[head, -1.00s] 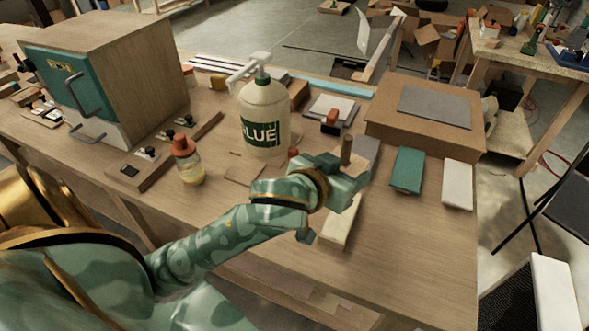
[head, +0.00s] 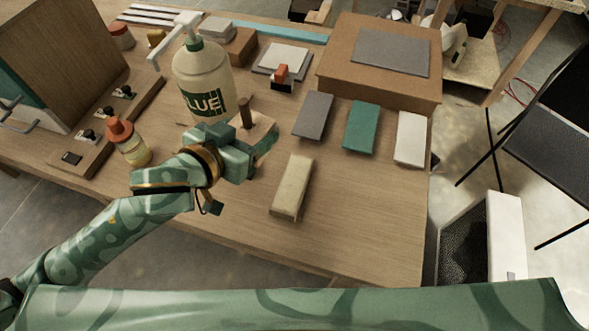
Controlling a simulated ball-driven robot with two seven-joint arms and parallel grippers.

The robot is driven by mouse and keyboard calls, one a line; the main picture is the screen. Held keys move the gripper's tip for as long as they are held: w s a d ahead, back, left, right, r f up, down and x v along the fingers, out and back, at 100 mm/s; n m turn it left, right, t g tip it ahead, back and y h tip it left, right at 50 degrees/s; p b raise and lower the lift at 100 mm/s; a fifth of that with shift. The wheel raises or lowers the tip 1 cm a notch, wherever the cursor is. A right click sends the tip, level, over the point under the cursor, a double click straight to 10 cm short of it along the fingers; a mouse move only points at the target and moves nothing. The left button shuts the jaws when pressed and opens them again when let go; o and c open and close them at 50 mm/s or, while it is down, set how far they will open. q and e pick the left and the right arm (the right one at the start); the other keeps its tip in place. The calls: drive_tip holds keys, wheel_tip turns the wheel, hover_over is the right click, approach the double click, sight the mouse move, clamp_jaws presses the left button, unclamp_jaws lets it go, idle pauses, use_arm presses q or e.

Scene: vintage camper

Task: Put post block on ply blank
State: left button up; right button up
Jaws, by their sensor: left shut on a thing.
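My left gripper (head: 245,158) is above the table to the right of and in front of the glue bottle. It is shut on the post block, whose brown upright post (head: 246,113) rises behind the jaws. The rest of the block is hidden by the gripper. A flat light-wood piece, seemingly the ply blank (head: 264,124), shows behind and beside the gripper, mostly covered. I cannot tell whether the post block touches it. My right gripper is not in view.
The glue bottle (head: 203,82) and a small orange-capped bottle (head: 128,142) stand left of the gripper. A cream block (head: 292,187) lies in front right. Grey (head: 313,115), green (head: 361,126) and white (head: 410,138) blocks lie farther right. The front right tabletop is clear.

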use_arm(q)
drive_tip(key=s+d+f+m+g+h+p, duration=0.1)
drive_tip(key=s+d+m+g+h+p, duration=0.15)
drive_tip(key=s, duration=0.35)
drive_tip(key=s+d+f+m+g+h+p, duration=0.2)
drive_tip(key=s+d+m+g+p, duration=0.1)
drive_tip(key=s+m, duration=0.15)
drive_tip(key=shift+n+h, duration=0.3)
drive_tip(key=shift+h, duration=0.05)
drive_tip(key=w+f, duration=0.3)
drive_tip(key=w+d+f+b, duration=0.1)
drive_tip(key=w+f, duration=0.2)
drive_tip(key=w, duration=0.1)
drive_tip(key=w+d+f+b, duration=0.1)
drive_tip(key=w+f, duration=0.2)
drive_tip(key=w, duration=0.1)
drive_tip(key=shift+w+f, duration=0.1)
drive_tip(key=shift+w, duration=0.1)
drive_tip(key=shift+w+f+b, duration=0.2)
drive_tip(key=shift+b, duration=0.15)
drive_tip(key=f, duration=0.2)
drive_tip(key=f+b, duration=0.1)
drive_tip(key=shift+w+d+f, duration=0.1)
drive_tip(key=shift+w+f, duration=0.15)
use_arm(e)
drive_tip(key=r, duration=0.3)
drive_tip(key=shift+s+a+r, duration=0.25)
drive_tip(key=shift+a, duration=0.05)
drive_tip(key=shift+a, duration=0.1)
